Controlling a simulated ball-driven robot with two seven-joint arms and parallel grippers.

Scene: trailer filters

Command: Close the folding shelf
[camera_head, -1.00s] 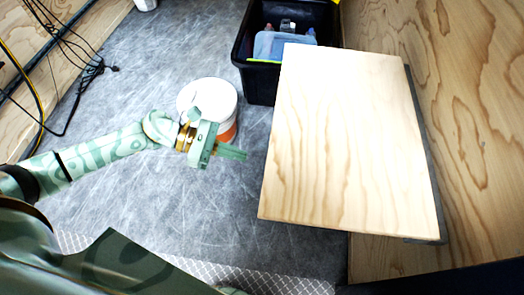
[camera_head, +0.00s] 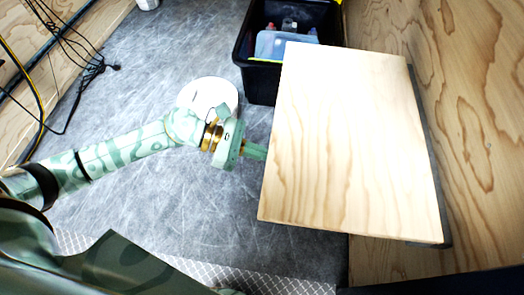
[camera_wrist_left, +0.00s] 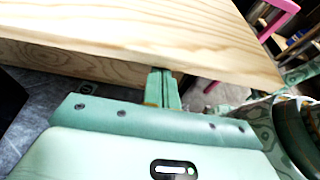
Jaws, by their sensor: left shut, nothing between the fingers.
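The folding shelf (camera_head: 350,145) is a pale wooden board standing out from the plywood wall on the right. It also fills the upper part of the left wrist view (camera_wrist_left: 130,30). My left gripper (camera_head: 262,153) is at the shelf's left edge in the head view, with its fingertips hidden under the board. In the left wrist view the closed fingers (camera_wrist_left: 162,88) reach beneath the board's near edge. The gripper holds nothing. I cannot tell whether the fingers touch the underside. My right gripper is not in view.
A black bin (camera_head: 262,80) with bottles stands behind the shelf. A white bucket (camera_head: 208,92) stands behind my left wrist. Black cables (camera_head: 75,60) hang at the far left.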

